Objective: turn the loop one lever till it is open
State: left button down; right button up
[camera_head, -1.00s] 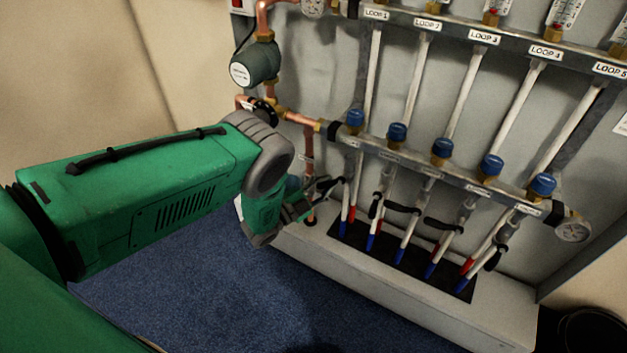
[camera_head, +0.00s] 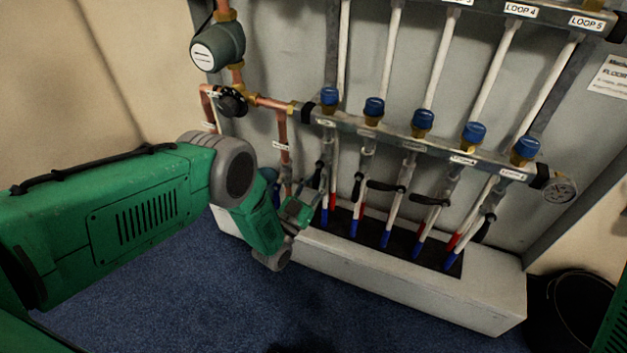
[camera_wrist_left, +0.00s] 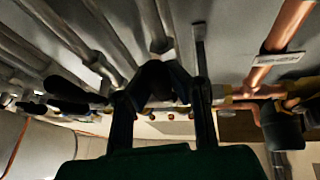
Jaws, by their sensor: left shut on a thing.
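The loop one lever (camera_head: 319,174) is a black handle low on the leftmost pipe of the lower manifold bar. It stands steep, roughly along its pipe, and the gripper partly hides its lower end. My left gripper (camera_head: 312,200) reaches it from the left and is shut on it. In the left wrist view the dark lever (camera_wrist_left: 160,82) sits between the two fingers of my left gripper (camera_wrist_left: 163,110). My right gripper is not in view.
The loop two lever (camera_head: 357,186) hangs close to the right, along its pipe. The loop three lever (camera_head: 386,187) and loop four lever (camera_head: 430,200) lie crosswise. A white plinth (camera_head: 400,283) runs below.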

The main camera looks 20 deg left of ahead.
pick_arm(q)
jog(key=shift+s+d+f+n+y, duration=0.2)
jog(key=shift+s+f+n+y, duration=0.15)
jog(key=shift+n, duration=0.35)
jog(key=shift+w+y, duration=0.1)
jog(key=shift+y, duration=0.15)
jog(key=c, duration=1.6)
grip_release()
jog(key=shift+o, duration=0.7)
jog(key=shift+w+r, duration=0.1)
jog(key=shift+r, duration=0.1)
jog(key=v, duration=1.2)
jog(key=shift+f, duration=0.3)
